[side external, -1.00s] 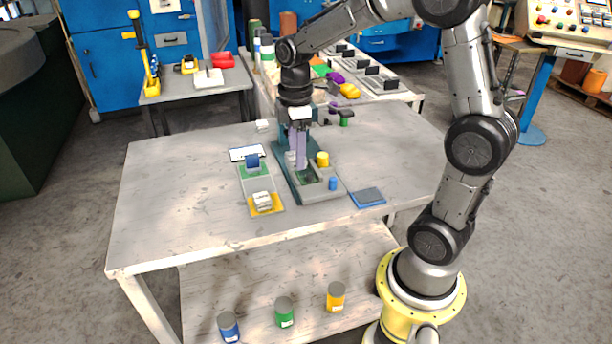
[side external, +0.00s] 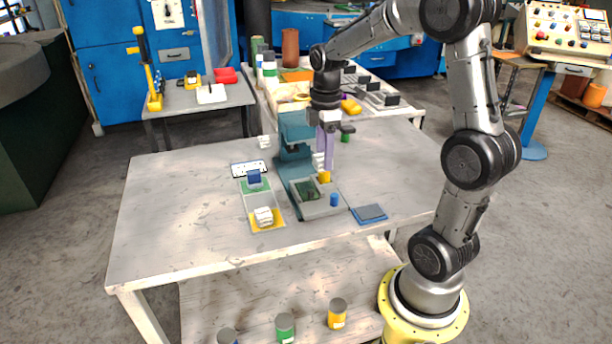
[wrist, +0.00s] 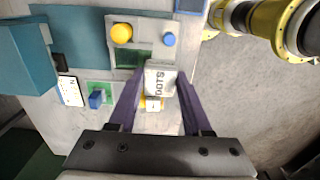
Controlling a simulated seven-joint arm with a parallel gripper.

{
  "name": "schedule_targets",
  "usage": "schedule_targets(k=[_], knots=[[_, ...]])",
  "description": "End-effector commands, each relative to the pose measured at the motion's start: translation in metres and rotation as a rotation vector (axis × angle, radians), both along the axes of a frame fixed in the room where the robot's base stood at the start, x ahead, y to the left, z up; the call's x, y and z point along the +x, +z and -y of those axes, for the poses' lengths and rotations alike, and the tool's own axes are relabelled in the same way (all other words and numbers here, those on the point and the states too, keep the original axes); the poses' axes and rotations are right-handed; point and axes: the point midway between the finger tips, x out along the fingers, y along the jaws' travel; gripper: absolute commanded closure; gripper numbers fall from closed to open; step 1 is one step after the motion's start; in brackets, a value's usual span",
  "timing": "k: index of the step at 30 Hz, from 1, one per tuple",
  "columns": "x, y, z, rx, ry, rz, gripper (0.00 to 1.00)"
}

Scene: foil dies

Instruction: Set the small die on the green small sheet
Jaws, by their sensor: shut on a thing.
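My gripper (side external: 326,164) is above the table beside the teal press (side external: 297,133), its purple fingers pointing down. In the wrist view its fingers (wrist: 160,82) are shut on a pale block marked "DOTS" (wrist: 160,78), which I take for the small die. Two green patches show: one (side external: 308,191) in the press bed, and a green sheet (side external: 243,187) under a blue block (side external: 254,177). I cannot tell which is the small one. In the wrist view they appear as the bed's green patch (wrist: 130,58) and the sheet under the blue block (wrist: 97,99).
A yellow sheet (side external: 279,222) bears a white block (side external: 263,216). A yellow knob (side external: 324,177) and a blue knob (side external: 334,200) stand on the press base. A blue-edged pad (side external: 369,213) lies to its right. The table's left side is clear.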

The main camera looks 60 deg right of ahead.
Motion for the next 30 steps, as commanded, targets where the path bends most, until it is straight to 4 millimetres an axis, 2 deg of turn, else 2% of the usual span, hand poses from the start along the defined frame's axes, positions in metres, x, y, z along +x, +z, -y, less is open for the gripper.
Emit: schedule_targets(k=[3, 9, 12, 17, 24, 30], knots=[[0.024, -0.013, 0.013, 0.001, 0.0, -0.003, 1.0], [0.047, -0.047, 0.026, 0.001, 0.0, -0.003, 1.0], [0.054, -0.056, 0.03, 0.001, 0.0, -0.001, 1.0], [0.061, -0.065, 0.034, 0.0, 0.0, 0.0, 1.0], [0.065, -0.095, 0.036, 0.001, 0.0, -0.002, 1.0], [0.065, -0.101, 0.036, -0.001, 0.0, 0.001, 1.0]])
